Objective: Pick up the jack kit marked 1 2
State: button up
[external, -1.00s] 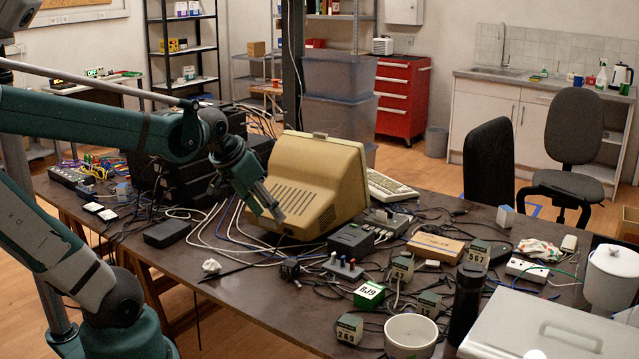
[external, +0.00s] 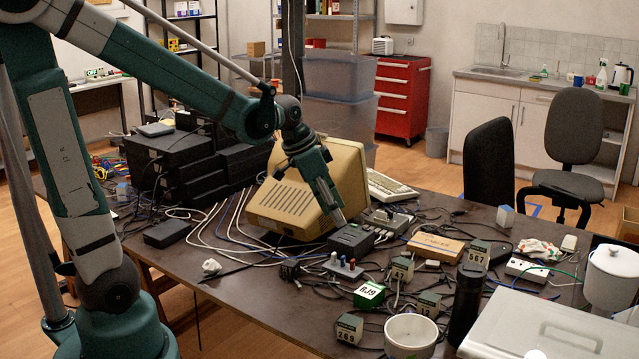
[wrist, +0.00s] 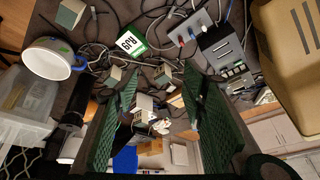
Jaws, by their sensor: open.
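Several small grey-green jack kits with numbers stand among cables on the dark table. The jack kit that seems marked 1 2 (external: 427,304) stands just behind the white mug, which is close in front of it; its print is small. It seems to be the small box near the left finger in the wrist view (wrist: 113,77), where its marking is not readable. My gripper (external: 338,222) is open and empty above the table, over the dark grey box, behind and left of this kit. In the wrist view both green fingers (wrist: 160,72) stand wide apart.
Other kits are marked 269 (external: 349,329), 567 (external: 478,256) and what looks like 47 (external: 402,269). A green RJ9 box (external: 369,295), a white mug (external: 411,338) and a black bottle (external: 466,305) stand nearby. The beige monitor (external: 300,195) is behind my gripper.

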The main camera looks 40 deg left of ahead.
jog(key=w+d+f+m+g+h+p, duration=0.1)
jog(key=w+d+f+m+g+p, duration=0.25)
jog(key=d, duration=0.75)
jog(key=m+p, duration=0.2)
jog(key=m, duration=0.4)
send_near(430, 297)
notch_tip(430, 297, down, 2)
jog(key=shift+w+d+f+n+h, duration=0.1)
jog(key=shift+w+f+n+h, duration=0.1)
jog(key=shift+n+h, duration=0.1)
jog(key=shift+x, duration=1.3)
jog(key=shift+b+x, duration=0.85)
jog(key=shift+x, duration=1.75)
jog(key=c, duration=1)
